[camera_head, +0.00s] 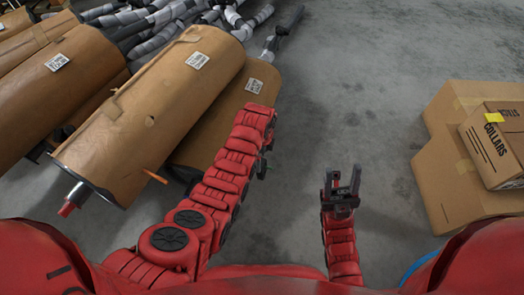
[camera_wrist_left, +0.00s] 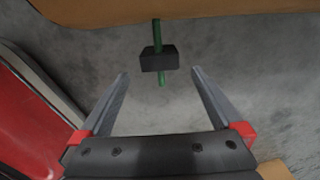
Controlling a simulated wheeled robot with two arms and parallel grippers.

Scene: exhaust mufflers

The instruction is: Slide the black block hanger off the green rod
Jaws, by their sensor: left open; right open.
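In the left wrist view, a green rod (camera_wrist_left: 156,31) sticks out from the edge of a brown surface at the top. A black block hanger (camera_wrist_left: 159,59) sits around the rod, near its free end, and a short green tip shows past it. My left gripper (camera_wrist_left: 160,73) is open, its two fingers to either side of the rod's line; nothing is held. In the head view, my left gripper (camera_head: 265,163) is small and partly hidden by its own arm; the rod and hanger cannot be made out there. My right gripper (camera_head: 343,182) is open and empty, away from the mufflers.
Large brown-wrapped mufflers (camera_head: 150,115) lie at the left, one with a red-tipped pipe end (camera_head: 72,200). Grey pipes (camera_head: 160,20) are piled behind. Cardboard boxes (camera_head: 450,165) stand at the right. The concrete floor (camera_head: 360,90) between is clear.

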